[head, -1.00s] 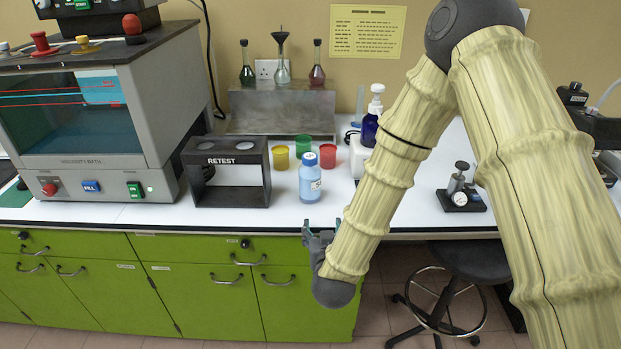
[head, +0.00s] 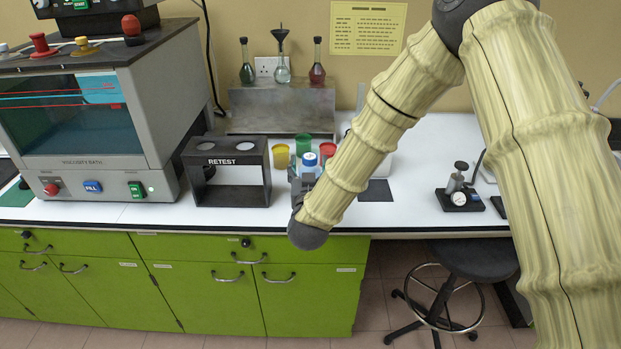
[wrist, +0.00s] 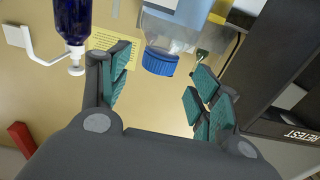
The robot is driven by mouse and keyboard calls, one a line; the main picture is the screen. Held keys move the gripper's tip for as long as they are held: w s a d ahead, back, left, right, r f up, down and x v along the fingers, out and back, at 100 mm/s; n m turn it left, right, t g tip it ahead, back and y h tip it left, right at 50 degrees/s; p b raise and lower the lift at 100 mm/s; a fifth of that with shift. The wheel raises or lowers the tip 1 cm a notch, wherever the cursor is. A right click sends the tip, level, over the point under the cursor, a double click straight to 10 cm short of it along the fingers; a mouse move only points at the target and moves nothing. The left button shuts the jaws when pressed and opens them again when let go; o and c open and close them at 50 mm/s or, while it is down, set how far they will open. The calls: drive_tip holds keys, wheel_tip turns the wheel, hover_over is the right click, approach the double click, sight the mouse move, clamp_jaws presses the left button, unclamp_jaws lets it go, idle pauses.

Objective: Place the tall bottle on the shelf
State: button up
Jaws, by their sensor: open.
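A clear bottle with a light-blue label and blue cap (head: 309,160) stands on the white counter, its body mostly hidden by my gripper in the head view. In the wrist view its blue cap (wrist: 160,62) shows between my fingertips, with the body at the top edge. My gripper (wrist: 161,66) is open, its fingers on either side of the cap; contact cannot be told. In the head view my gripper (head: 300,180) is at the bottle, near the counter's front. A steel raised shelf (head: 277,121) stands at the back, with three flasks on it.
The black RETEST stand (head: 222,161) is close left of the bottle. Yellow (head: 281,157), green (head: 303,143) and red cups stand behind it. A dark-blue pump bottle (wrist: 72,20) is near my left finger in the wrist view. A grey viscosity bath (head: 165,110) is at left.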

sight(310, 162)
drive_tip(key=shift+w+d+p, duration=0.1)
drive_tip(key=shift+w+p, duration=0.75)
drive_tip(key=shift+w, duration=1.55)
clamp_jaws()
